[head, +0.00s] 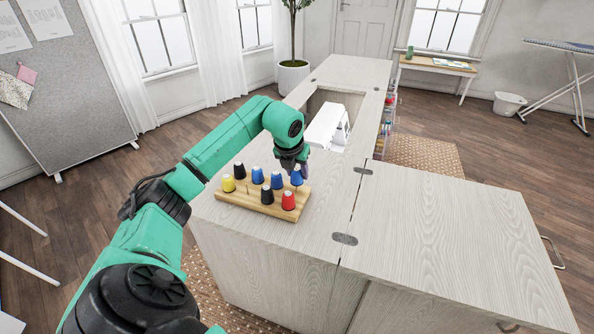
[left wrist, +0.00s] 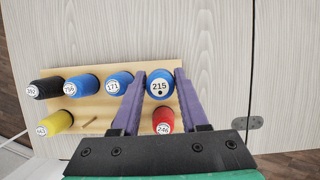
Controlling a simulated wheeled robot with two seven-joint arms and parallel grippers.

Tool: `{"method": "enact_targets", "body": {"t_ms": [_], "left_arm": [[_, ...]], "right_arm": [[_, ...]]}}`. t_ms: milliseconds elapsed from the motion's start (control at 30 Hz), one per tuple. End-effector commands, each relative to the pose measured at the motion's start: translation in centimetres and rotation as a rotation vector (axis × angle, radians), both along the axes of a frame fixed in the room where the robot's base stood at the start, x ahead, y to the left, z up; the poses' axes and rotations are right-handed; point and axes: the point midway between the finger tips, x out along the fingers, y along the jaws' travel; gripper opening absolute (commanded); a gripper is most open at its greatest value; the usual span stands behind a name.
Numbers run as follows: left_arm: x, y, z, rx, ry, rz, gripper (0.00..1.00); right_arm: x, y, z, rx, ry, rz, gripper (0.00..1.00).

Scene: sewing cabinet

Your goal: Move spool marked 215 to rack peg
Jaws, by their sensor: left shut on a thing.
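The blue spool marked 215 (left wrist: 159,88) is between the purple fingers of my left gripper (left wrist: 161,76), with its white label facing the camera. In the head view this blue spool (head: 297,179) is under my left gripper (head: 296,168), at the right end of the rack's back row. I cannot tell whether it still touches the rack. The wooden rack (head: 235,197) stands on the cabinet top. A bare rack peg (left wrist: 90,121) shows in the front row, right of the yellow spool (left wrist: 55,123). My right gripper is not in view.
The back row also holds a black spool (left wrist: 45,88) and blue spools marked 756 (left wrist: 80,84) and 171 (left wrist: 119,83). A front black spool (head: 267,195) and a red spool (head: 289,201) stand close by. A white sewing machine (head: 326,126) is behind. The right cabinet top (head: 440,225) is clear.

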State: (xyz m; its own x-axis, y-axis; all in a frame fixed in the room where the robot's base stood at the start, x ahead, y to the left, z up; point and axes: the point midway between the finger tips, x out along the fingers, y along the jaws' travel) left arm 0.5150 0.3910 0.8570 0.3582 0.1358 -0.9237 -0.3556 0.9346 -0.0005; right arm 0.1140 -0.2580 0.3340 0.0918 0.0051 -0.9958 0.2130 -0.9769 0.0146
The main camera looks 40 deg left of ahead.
Motion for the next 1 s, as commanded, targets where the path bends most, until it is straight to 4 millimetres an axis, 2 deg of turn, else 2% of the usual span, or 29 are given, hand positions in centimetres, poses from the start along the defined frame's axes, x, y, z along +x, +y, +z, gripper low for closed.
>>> {"method": "enact_targets", "body": {"t_ms": [433,700,733,800,833,1000], "left_arm": [[0.0,0.0,-1.5,0.001,0.000,0.001,0.00],[0.0,0.0,-1.6,0.000,0.000,0.001,0.00],[0.0,0.0,-1.6,0.000,0.000,0.001,0.47],[0.0,0.0,-1.6,0.000,0.000,0.001,0.74],[0.0,0.0,-1.6,0.000,0.000,0.001,0.79],[0.0,0.0,-1.6,0.000,0.000,0.000,0.79]], "right_arm": [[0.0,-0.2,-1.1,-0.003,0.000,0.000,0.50],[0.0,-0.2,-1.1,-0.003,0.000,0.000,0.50],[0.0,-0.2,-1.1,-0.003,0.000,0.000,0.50],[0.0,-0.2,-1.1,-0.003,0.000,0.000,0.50],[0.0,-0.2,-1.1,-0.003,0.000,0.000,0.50],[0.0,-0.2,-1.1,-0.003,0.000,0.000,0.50]]}}
